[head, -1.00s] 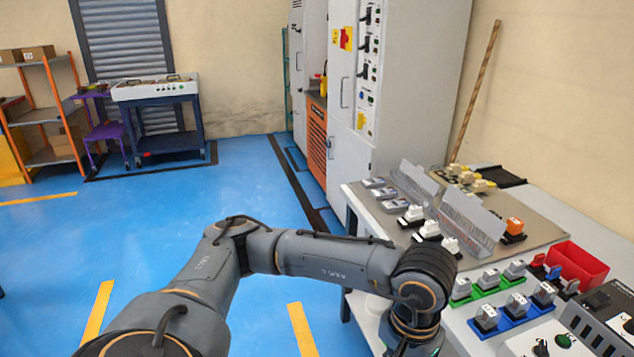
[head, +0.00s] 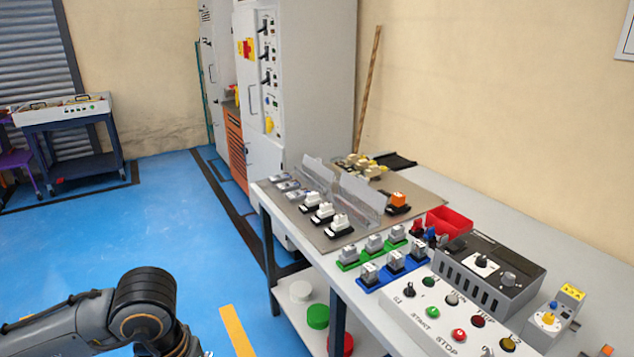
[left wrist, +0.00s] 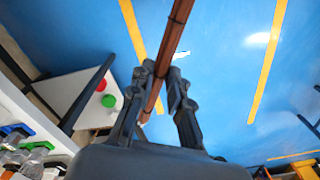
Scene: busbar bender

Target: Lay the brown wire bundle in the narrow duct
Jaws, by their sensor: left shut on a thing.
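The brown wire bundle (left wrist: 174,38) shows in the left wrist view as a long, straight brown length. My left gripper (left wrist: 158,75) is shut on it, and the bundle runs from the top edge down between the fingers, with blue floor behind. In the head view only my left arm shows at lower left; its gripper and the bundle are out of view. Two slotted grey ducts with upright clear walls stand on the table's panel: a near one (head: 360,205) and a far one (head: 318,175). Which is narrower is hard to tell. My right gripper is not in view.
The panel (head: 425,190) lies on a white table (head: 515,205). White-topped blocks (head: 322,211), green and blue racks (head: 395,265), a red bin (head: 449,221) and a control box (head: 490,270) crowd it. The floor left of the table is clear.

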